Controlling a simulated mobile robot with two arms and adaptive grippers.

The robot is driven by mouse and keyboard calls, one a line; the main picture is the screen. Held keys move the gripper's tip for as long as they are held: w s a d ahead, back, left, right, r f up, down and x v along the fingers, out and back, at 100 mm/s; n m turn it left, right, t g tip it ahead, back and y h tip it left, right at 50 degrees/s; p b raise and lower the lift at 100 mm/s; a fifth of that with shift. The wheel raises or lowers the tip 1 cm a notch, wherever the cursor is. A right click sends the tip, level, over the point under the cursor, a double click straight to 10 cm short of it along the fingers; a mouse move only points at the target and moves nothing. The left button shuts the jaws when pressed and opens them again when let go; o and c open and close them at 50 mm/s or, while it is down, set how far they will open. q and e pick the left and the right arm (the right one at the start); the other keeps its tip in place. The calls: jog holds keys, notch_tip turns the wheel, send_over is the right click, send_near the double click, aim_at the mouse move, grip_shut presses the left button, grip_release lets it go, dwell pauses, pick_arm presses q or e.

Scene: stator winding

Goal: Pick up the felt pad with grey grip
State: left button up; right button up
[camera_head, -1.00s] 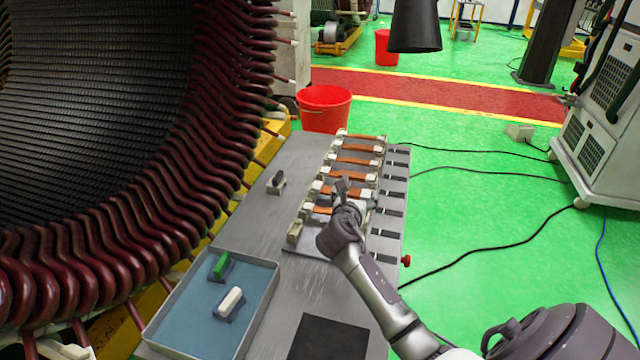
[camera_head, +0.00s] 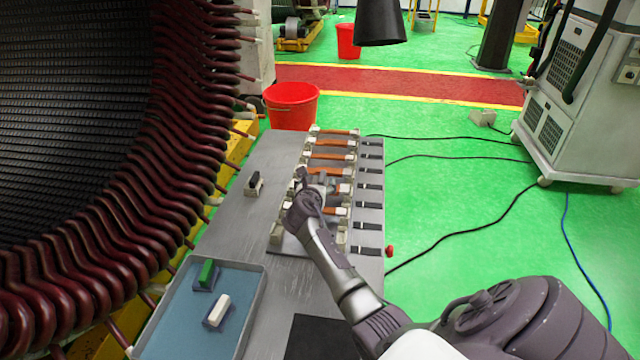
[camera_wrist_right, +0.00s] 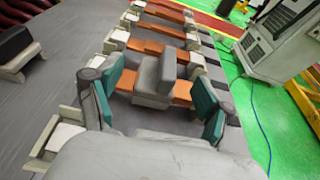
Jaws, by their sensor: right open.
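The felt pad with grey grip (camera_wrist_right: 158,78) shows in the right wrist view as a grey block on a wider grey base, over an orange strap of the rack. My right gripper (camera_wrist_right: 160,92) is open, with one teal-lined finger on each side of the pad and gaps between. In the head view my right gripper (camera_head: 314,181) is over the middle of the rack (camera_head: 276,234) and largely hides the pad there. My left gripper is not in view.
A pad with a black grip (camera_head: 254,183) stands on the grey table left of the rack. A blue-lined tray (camera_head: 172,318) holds pads with green (camera_head: 206,272) and white (camera_head: 219,308) grips. The big stator (camera_head: 120,230) rises at left. Bare table lies between tray and rack.

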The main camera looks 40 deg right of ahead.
aim_at(319, 179)
jog(key=x, duration=0.4)
jog(key=shift+f, duration=0.25)
jog(key=shift+r, duration=0.1)
jog(key=c, duration=1.4)
